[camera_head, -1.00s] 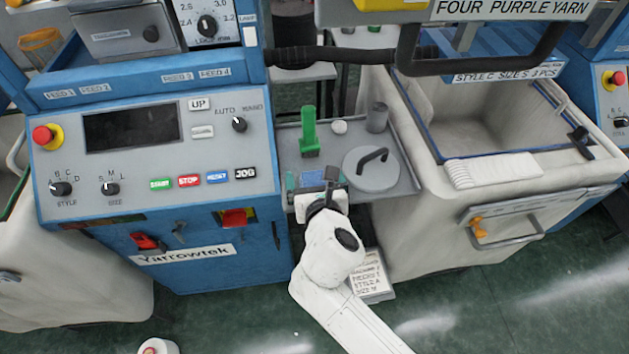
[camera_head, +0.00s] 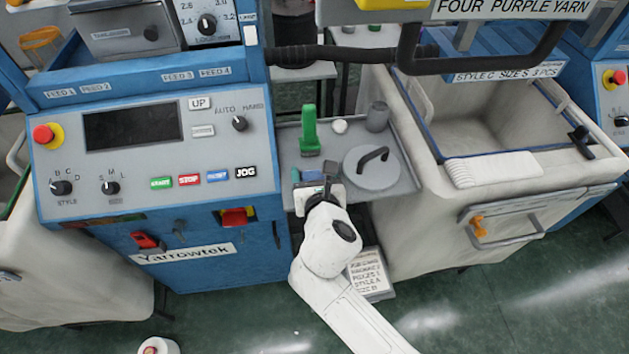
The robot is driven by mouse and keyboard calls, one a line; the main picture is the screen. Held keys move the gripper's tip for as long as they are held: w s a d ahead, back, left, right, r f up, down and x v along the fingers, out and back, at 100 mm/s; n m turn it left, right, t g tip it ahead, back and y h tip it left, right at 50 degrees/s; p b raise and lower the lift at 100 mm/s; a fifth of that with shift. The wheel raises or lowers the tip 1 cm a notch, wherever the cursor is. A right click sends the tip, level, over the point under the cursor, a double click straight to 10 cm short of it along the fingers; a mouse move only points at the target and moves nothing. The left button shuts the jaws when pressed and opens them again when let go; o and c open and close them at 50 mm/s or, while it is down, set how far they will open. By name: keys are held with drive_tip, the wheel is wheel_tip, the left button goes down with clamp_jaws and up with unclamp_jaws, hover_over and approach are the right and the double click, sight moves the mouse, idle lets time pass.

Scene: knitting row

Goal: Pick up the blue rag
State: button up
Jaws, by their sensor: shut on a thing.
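The blue rag (camera_head: 312,176) shows as a small blue patch at the front of the grey tray, at my gripper's fingers. My gripper (camera_head: 320,184) is at the tray's front edge, shut on the blue rag. The fingers and the hand hide much of the rag. I cannot tell whether the rag is clear of the tray surface.
On the grey tray (camera_head: 402,180) stand a green upright tool (camera_head: 309,132), a white ball (camera_head: 339,126), a grey cylinder (camera_head: 377,117) and a round lid with a handle (camera_head: 371,170). A small teal item (camera_head: 295,175) is left of the rag. A cream bin (camera_head: 440,220) stands right.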

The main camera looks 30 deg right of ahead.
sight(313, 174)
drive_tip(key=shift+r, duration=0.1)
drive_tip(key=shift+r, duration=0.5)
drive_tip(key=r, duration=0.2)
drive_tip(key=shift+s+a+r+p, duration=0.15)
drive_tip(key=shift+s+r+p, duration=0.1)
drive_tip(key=shift+r+p, duration=0.15)
drive_tip(key=s+a+r, duration=0.5)
drive_tip(key=s+r, duration=0.4)
drive_tip(key=s, duration=0.3)
drive_tip(key=shift+a, duration=0.35)
drive_tip(key=shift+s, duration=0.1)
drive_tip(key=o, duration=0.4)
drive_tip(key=c, duration=0.3)
drive_tip(key=shift+c, duration=0.2)
